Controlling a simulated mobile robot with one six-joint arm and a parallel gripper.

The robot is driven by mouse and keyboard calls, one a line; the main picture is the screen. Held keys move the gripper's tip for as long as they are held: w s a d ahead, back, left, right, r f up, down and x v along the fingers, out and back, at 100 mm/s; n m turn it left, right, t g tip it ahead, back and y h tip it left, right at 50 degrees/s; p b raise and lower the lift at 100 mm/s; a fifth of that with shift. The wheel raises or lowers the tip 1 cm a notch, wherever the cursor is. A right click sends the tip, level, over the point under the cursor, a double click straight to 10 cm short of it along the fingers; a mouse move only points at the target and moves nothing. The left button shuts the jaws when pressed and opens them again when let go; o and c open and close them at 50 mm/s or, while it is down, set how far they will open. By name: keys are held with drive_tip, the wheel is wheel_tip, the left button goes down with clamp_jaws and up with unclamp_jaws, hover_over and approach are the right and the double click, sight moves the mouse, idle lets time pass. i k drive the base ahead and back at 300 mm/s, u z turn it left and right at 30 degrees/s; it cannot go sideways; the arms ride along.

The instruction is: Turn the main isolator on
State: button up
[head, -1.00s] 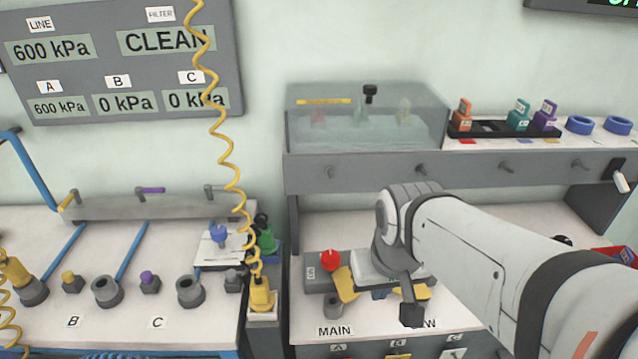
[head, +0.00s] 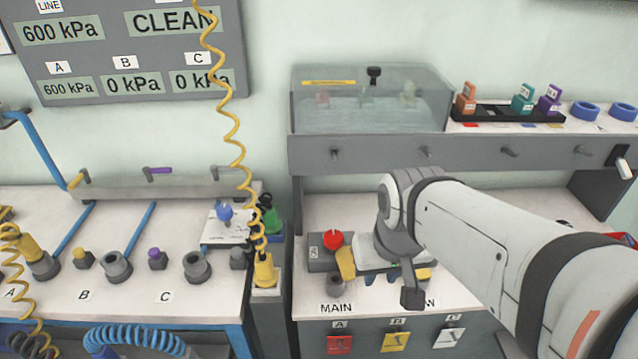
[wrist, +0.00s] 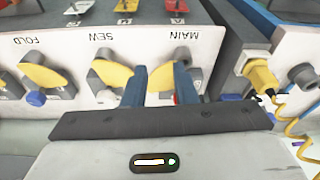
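The main isolator has a yellow handle (head: 345,263) above the MAIN label (head: 336,308) on the right bench. In the wrist view, upside down, the same yellow handle (wrist: 160,80) sits by the MAIN label. My gripper (wrist: 161,84) has its two blue fingers apart, one on each side of this handle. I cannot tell whether either finger touches it. A bit of red shows beside the right finger. In the head view my arm covers the gripper and most of the neighbouring switches.
The SEW handle (wrist: 110,74) and FOLD handle (wrist: 45,77) are close to the left in the wrist view. A red knob (head: 333,239) stands behind the main handle. A yellow connector (head: 264,271) with a coiled hose is left of it. A shelf (head: 370,152) overhangs behind.

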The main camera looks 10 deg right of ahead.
sight(334, 238)
drive_tip(key=u, duration=0.15)
drive_tip(key=k, duration=0.45)
drive_tip(key=z, duration=2.4)
drive_tip(key=k, duration=1.5)
drive_tip(key=u, duration=1.4)
drive_tip(key=i, duration=1)
drive_tip(key=u, duration=0.05)
